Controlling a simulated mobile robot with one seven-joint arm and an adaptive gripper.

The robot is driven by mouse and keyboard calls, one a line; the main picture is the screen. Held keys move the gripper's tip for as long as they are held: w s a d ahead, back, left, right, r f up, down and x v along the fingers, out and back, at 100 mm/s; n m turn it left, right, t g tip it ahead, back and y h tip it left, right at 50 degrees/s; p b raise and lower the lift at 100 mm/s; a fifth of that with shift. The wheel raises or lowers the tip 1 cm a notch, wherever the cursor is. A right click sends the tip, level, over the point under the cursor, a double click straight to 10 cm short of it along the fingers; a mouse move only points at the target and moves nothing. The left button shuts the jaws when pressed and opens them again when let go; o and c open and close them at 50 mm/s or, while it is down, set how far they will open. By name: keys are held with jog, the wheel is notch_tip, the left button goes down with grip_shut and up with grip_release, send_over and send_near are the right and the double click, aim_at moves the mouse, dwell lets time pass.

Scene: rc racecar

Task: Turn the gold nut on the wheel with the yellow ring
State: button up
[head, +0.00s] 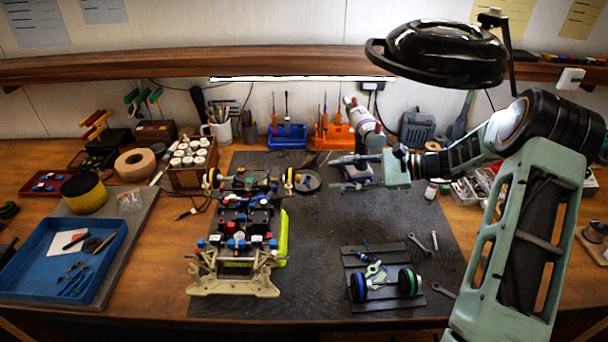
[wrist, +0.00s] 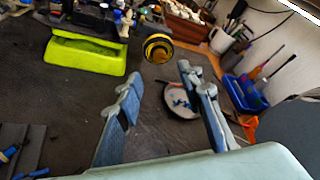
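The racecar chassis (head: 240,222) stands on the dark mat left of centre. A black wheel with a yellow ring (head: 289,179) is at its far right corner, and this wheel (wrist: 158,48) shows face-on in the wrist view. Its centre looks gold-brown, but the nut is too small to make out clearly. Another wheel with a yellow ring (head: 210,178) is at the far left corner. My gripper (head: 335,173) is open and empty, right of the chassis, with its fingers pointing left. In the wrist view the wheel appears beyond and between the open fingers (wrist: 160,85), apart from them.
A round dish (head: 308,182) with small blue parts lies near the right wheel; in the wrist view it is partly behind one finger. Wheels with a blue ring (head: 358,287) and a green ring (head: 408,281) lie front right. A lamp (head: 445,52) hangs above my arm.

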aim_at(298, 179)
jog(key=p+x, duration=0.1)
jog(key=x, duration=0.8)
jog(key=shift+p, duration=0.3)
jog(key=shift+a, duration=0.1)
jog(key=shift+c, duration=0.4)
grip_shut()
